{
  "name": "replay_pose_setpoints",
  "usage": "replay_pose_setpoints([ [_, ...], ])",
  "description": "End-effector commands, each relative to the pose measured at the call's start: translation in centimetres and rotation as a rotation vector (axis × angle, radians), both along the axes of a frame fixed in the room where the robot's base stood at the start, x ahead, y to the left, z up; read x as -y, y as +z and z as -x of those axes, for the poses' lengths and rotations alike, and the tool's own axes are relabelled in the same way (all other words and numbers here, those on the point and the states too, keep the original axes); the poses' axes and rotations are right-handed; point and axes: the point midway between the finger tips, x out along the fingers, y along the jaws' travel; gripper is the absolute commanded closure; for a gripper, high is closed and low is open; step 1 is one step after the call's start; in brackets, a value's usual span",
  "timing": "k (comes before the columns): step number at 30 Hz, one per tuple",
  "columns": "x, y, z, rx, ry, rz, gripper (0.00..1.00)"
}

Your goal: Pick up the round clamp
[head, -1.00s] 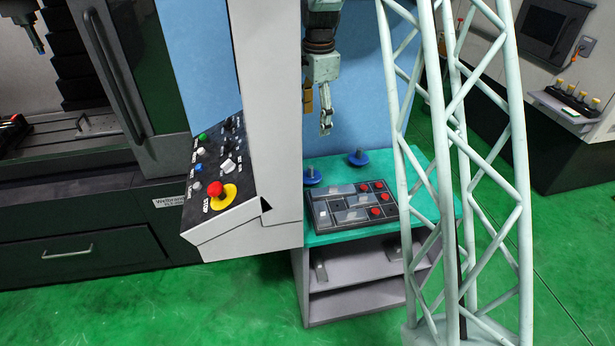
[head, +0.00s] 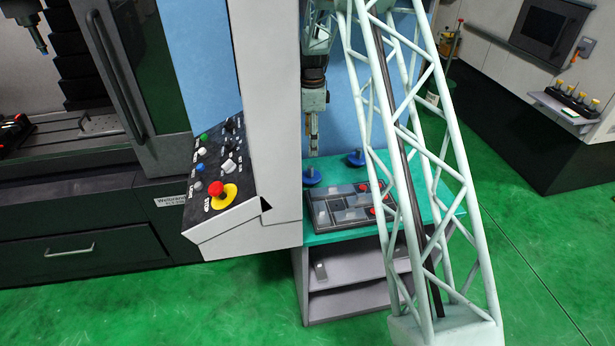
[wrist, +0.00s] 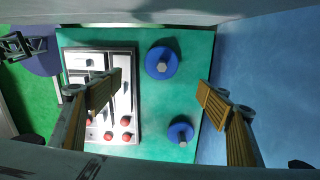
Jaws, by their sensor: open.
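Two blue round clamps with grey centre knobs stand on the turquoise table top. In the head view one (head: 312,177) is at the left, almost under my gripper (head: 312,153), and the other (head: 355,158) is farther back to the right. In the wrist view one round clamp (wrist: 160,63) lies between the lines of my open fingers (wrist: 160,88), near the top, and the other (wrist: 181,133) is lower right. My gripper is above the table, apart from both clamps, with nothing between its fingers.
A grey tray (head: 345,216) with metal pieces and red knobs lies beside the clamps on the turquoise table (head: 325,238). A blue panel (wrist: 260,80) rises behind.

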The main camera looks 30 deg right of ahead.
Motion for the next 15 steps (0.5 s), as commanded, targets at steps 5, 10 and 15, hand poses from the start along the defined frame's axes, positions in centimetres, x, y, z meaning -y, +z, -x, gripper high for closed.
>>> replay_pose_setpoints([
  [5, 0.7, -1.8, -0.4, -0.008, -0.039, -0.002, 0.30],
  [10, 0.9, -2.5, -0.6, -0.010, -0.055, -0.003, 0.30],
  [15, 0.9, -2.5, -0.6, -0.010, -0.056, -0.003, 0.30],
])
